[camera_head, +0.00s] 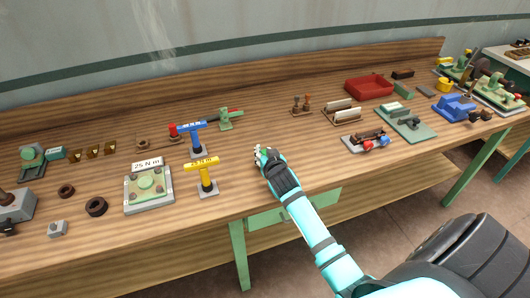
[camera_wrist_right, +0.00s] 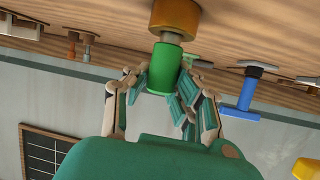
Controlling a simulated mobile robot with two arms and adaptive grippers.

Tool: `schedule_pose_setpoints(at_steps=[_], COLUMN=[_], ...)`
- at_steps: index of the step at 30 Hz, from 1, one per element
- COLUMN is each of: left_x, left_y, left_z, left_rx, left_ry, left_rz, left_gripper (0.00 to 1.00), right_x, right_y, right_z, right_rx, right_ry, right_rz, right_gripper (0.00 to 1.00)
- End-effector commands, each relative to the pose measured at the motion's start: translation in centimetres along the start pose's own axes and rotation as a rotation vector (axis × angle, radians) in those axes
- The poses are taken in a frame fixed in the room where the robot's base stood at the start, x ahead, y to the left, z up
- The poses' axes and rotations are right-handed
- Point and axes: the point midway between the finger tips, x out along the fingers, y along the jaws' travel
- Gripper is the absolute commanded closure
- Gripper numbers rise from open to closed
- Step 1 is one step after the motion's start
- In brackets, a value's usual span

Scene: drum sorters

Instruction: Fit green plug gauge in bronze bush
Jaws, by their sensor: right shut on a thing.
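My right gripper (camera_head: 264,157) is over the bench's front middle in the head view. In the right wrist view its fingers (camera_wrist_right: 163,88) are shut around the green plug gauge (camera_wrist_right: 163,68). The gauge's short grey pin (camera_wrist_right: 171,38) points at the bronze bush (camera_wrist_right: 176,16) and meets its near face. I cannot tell whether the pin's tip is inside the bore or only against it. The bush rests at the wooden bench surface. In the head view the gripper hides the bush and most of the gauge. My left gripper is not in view.
A yellow T-handled tool (camera_head: 204,172) and a blue one (camera_head: 190,137) stand left of my right gripper. A 25 N m plate (camera_head: 149,189) lies farther left. A metal tray with red and blue parts (camera_head: 365,141) lies to the right. Bench between is clear.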

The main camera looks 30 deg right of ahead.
Motion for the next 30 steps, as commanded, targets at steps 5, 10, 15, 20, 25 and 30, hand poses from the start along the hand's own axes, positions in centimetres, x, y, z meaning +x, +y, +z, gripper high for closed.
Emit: schedule_pose_setpoints(at_steps=[5,10,15,20,25,30], left_x=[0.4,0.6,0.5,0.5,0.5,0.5], left_y=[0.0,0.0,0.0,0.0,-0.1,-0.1], left_z=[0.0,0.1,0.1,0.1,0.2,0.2], left_rx=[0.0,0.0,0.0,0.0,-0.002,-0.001], left_ry=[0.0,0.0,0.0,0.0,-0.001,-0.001], left_rz=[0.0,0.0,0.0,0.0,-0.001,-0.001], left_gripper=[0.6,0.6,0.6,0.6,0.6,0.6], right_x=[0.2,0.4,0.3,0.3,0.2,-1.3], right_y=[0.0,0.1,0.1,0.1,0.1,0.0], right_z=[0.5,0.9,0.8,0.8,0.8,0.9], right_rx=[0.0,0.0,0.0,0.0,0.0,0.001], right_ry=[0.0,0.001,0.001,0.001,0.0,0.0], right_rz=[0.0,0.0,0.0,0.0,0.0,-0.001], right_gripper=[1.0,1.0,0.59,0.51,0.51,0.51])
